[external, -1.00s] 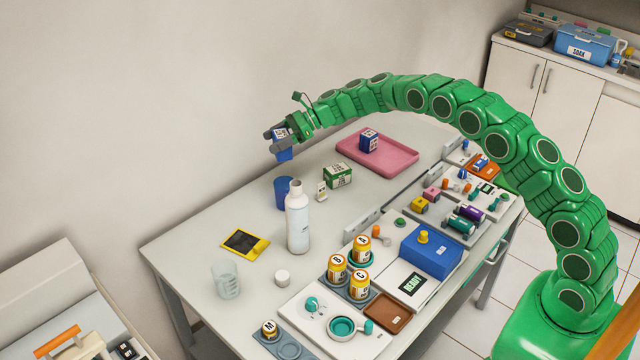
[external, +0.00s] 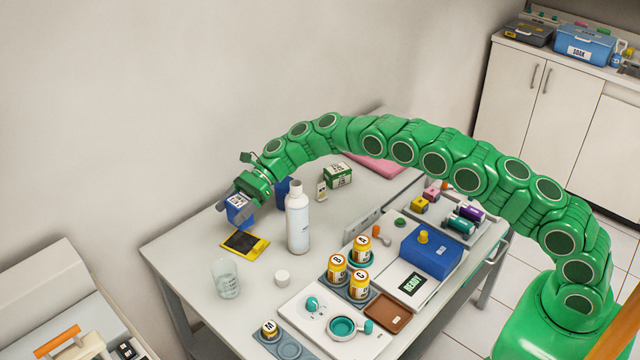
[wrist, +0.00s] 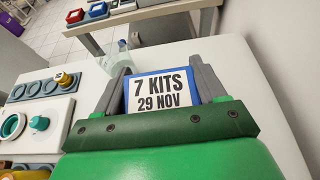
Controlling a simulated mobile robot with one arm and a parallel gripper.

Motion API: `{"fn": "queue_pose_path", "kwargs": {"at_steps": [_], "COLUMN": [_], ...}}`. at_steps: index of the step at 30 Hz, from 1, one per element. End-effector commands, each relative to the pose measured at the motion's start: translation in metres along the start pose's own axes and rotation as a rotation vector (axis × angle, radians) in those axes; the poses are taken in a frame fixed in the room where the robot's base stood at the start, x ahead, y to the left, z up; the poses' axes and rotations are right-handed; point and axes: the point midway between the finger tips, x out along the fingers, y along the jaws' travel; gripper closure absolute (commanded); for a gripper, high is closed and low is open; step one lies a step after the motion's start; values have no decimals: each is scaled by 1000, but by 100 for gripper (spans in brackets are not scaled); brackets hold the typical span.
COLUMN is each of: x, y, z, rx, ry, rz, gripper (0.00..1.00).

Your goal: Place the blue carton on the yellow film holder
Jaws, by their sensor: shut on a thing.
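My gripper (external: 236,205) is shut on the blue carton (external: 239,214). In the wrist view the blue carton (wrist: 160,92) sits between the two grey fingers, its white label reading "7 KITS 29 NOV" towards the camera. The yellow film holder (external: 262,246) lies flat on the table, with a dark panel in its yellow frame. In the external view the carton is just behind and above the holder's far left side. I cannot tell the exact gap between them. The holder is hidden in the wrist view.
A white bottle (external: 298,222) stands right of the film holder, with a blue cup (external: 283,190) behind it. A clear beaker (external: 226,279) and a white cap (external: 282,277) stand in front. Orange jars (external: 337,268) are further right. The table's left part is clear.

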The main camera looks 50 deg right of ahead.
Motion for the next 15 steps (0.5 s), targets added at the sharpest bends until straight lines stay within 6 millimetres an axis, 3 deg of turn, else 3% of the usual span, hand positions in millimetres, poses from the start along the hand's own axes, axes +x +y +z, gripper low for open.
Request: {"fn": "queue_pose_path", "kwargs": {"at_steps": [6, 15], "x": [13, 22], "y": [0, 0], "z": [-34, -56], "rx": [2, 3], "ry": [1, 0], "rz": [-2, -1], "gripper": [61, 61]}}
